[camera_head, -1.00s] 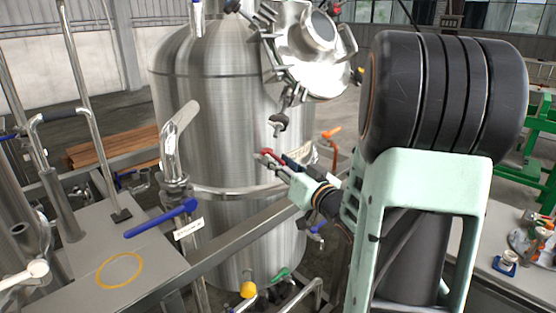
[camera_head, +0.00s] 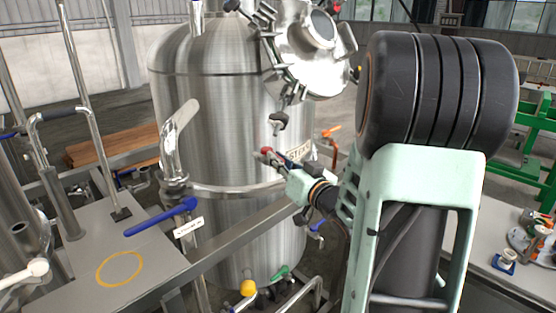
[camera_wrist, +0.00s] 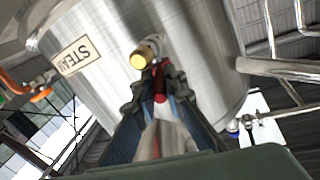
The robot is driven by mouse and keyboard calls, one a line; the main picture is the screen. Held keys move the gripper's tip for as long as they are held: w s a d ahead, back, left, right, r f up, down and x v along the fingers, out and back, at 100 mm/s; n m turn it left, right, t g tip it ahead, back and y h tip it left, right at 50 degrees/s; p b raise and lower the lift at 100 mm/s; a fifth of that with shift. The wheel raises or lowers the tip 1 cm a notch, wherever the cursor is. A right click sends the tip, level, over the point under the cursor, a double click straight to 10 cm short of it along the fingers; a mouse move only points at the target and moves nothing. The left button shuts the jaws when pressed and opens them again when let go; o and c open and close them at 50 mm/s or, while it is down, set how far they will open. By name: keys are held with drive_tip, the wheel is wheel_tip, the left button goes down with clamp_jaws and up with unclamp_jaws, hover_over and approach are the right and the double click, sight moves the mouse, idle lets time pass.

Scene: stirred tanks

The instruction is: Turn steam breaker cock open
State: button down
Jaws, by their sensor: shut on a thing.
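The steam breaker cock has a red handle (camera_wrist: 160,84) and a brass-ended body (camera_wrist: 146,52) on the steel tank wall. A white STEAM plate (camera_wrist: 77,55) is beside it and also shows in the head view (camera_head: 299,151). My gripper (camera_wrist: 158,92) is shut on the red handle, with one dark finger on each side. In the head view my gripper (camera_head: 280,165) reaches the tank front from the right, and the red handle end (camera_head: 266,150) shows at its tip. The fingers hide part of the handle.
A large steel tank (camera_head: 215,120) stands behind, with an open hatch lid (camera_head: 312,48) above. An orange-handled valve (camera_head: 331,131) is close to my gripper's right. A blue lever (camera_head: 162,216), a steel pipe (camera_head: 170,140) and a grey rail stand in front.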

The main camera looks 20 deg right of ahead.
drive_tip(key=shift+d+y, duration=0.15)
drive_tip(key=shift+y, duration=0.15)
drive_tip(key=shift+w+d+n+g+y, duration=0.1)
drive_tip(key=shift+d+n+g+y, duration=0.25)
drive_tip(key=shift+n+y, duration=0.6)
drive_tip(key=c, duration=2)
unclamp_jaws()
drive_tip(key=shift+o, duration=0.2)
drive_tip(key=v, duration=1.2)
drive_tip(key=shift+f, duration=0.1)
